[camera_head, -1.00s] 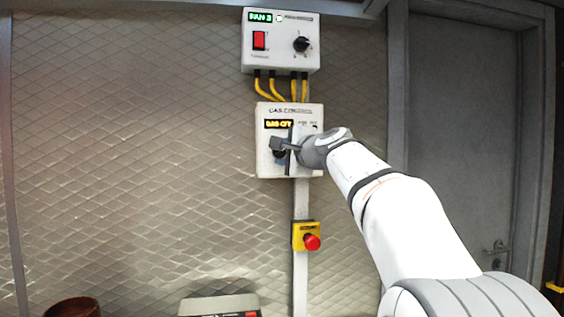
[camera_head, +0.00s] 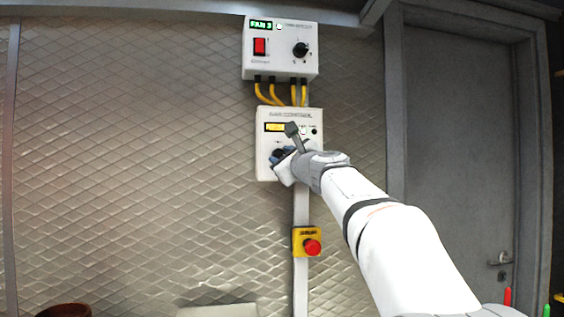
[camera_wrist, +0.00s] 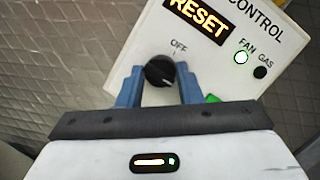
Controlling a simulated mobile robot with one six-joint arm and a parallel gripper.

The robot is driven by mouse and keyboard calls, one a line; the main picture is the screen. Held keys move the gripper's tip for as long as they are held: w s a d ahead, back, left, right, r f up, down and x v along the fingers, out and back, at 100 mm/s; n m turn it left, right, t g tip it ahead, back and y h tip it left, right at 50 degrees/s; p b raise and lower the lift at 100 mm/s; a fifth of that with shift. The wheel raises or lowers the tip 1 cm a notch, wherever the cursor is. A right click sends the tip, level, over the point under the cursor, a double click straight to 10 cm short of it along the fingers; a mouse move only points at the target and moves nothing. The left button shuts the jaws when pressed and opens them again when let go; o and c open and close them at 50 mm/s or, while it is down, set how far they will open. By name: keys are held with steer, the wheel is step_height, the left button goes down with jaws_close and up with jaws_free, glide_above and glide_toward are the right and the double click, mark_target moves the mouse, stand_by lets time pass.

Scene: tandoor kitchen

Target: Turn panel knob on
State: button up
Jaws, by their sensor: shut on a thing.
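The gas control panel (camera_head: 264,170) is a white box on the wall; it also fills the upper right of the wrist view (camera_wrist: 205,62). Its round black knob (camera_wrist: 160,72) has an "OFF" mark above it, and a small pale mark shows on the knob's right side. My gripper (camera_wrist: 161,78) is shut on the knob, one blue finger on each side. In the head view my gripper (camera_head: 281,154) covers most of the knob. The panel's display (camera_wrist: 199,17) reads "RESET". The FAN lamp (camera_wrist: 242,57) is lit and the GAS lamp (camera_wrist: 260,72) is dark.
Above is a fan box (camera_head: 281,61) with a red switch (camera_head: 259,46) and a black knob (camera_head: 301,50), joined by yellow cables (camera_head: 266,93). Below is a red emergency button (camera_head: 312,247) on a yellow box. A grey door (camera_head: 460,130) stands at the right.

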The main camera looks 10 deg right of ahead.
steer(key=shift+f+m, duration=0.1)
steer(key=shift+m, duration=0.4)
steer(key=o, duration=1)
steer(key=shift+c, duration=0.2)
steer(key=shift+s, duration=0.15)
steer(key=b+v, duration=0.2)
steer(key=v, duration=0.5)
steer(key=shift+s+f+b, duration=0.15)
steer(key=shift+s+b, duration=0.15)
